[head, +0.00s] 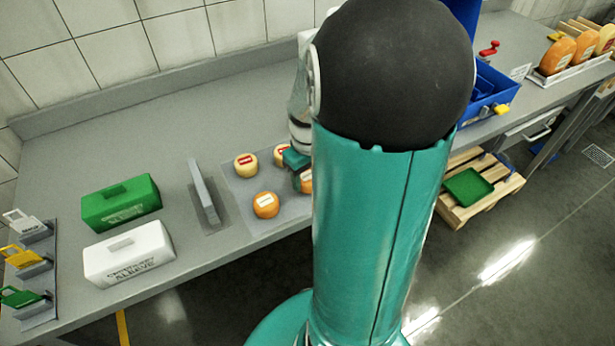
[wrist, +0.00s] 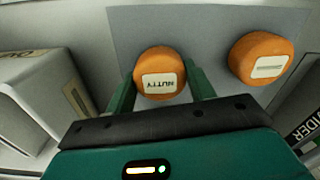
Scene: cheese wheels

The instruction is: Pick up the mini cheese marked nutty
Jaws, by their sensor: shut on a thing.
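The mini cheese marked nutty (wrist: 160,62) is an orange round with a white label, upside down in the wrist view. My gripper (wrist: 161,84) has its green fingers on either side of it and is shut on it. I cannot tell whether it is clear of the grey mat (wrist: 207,40). In the head view my gripper (head: 296,160) is partly hidden by my arm, with only part of an orange cheese (head: 306,183) showing beside it. Another orange cheese (head: 265,205) with a pale label sits apart on the mat; it also shows in the wrist view (wrist: 262,57).
A grey upright divider (head: 204,190) stands left of the mat. Green (head: 121,202) and white (head: 129,253) boxes are farther left. The back left counter is clear.

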